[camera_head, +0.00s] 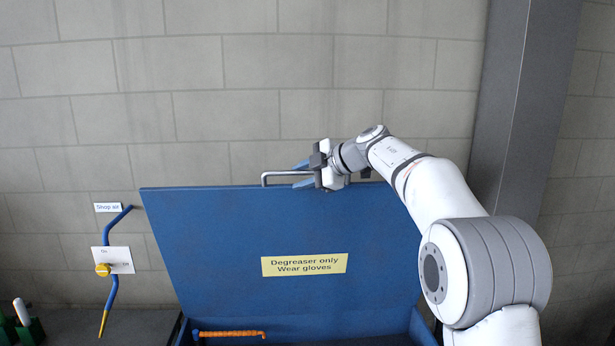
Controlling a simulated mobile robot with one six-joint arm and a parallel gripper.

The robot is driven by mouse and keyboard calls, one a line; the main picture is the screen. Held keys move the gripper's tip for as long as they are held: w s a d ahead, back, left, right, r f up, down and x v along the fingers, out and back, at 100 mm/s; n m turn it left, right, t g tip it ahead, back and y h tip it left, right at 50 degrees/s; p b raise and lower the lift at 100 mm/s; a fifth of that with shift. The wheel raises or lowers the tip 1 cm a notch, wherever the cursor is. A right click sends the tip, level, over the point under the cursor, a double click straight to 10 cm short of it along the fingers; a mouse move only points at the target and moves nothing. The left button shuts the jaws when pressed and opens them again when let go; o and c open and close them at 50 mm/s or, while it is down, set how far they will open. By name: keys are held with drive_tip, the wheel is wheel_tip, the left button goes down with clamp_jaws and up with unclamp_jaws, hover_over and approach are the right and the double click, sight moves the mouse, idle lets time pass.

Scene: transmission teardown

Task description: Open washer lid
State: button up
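The blue washer lid (210,235) stands raised, nearly upright, with a yellow label reading "Degreaser only Wear gloves". Its grey bar handle (265,179) is on the top edge. My gripper (297,176) is at the right part of this handle, coming from the right. Its two blue fingers appear apart, one above and one below the bar, with a gap between them. I cannot tell whether either finger touches the bar. The washer basin (335,327) shows open below the lid, cut off by the lower picture edge.
An orange rod-like item (230,334) lies at the basin's back left. A blue air pipe (112,285) with a yellow knob and a "Shop air" sign is on the wall to the left. Green items (30,330) stand at the lower left. A grey column (525,100) rises at the right.

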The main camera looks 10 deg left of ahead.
drive_tip(key=b+v, duration=0.1)
drive_tip(key=v, duration=0.7)
drive_tip(key=shift+f, duration=0.1)
drive_tip(key=shift+c, duration=0.2)
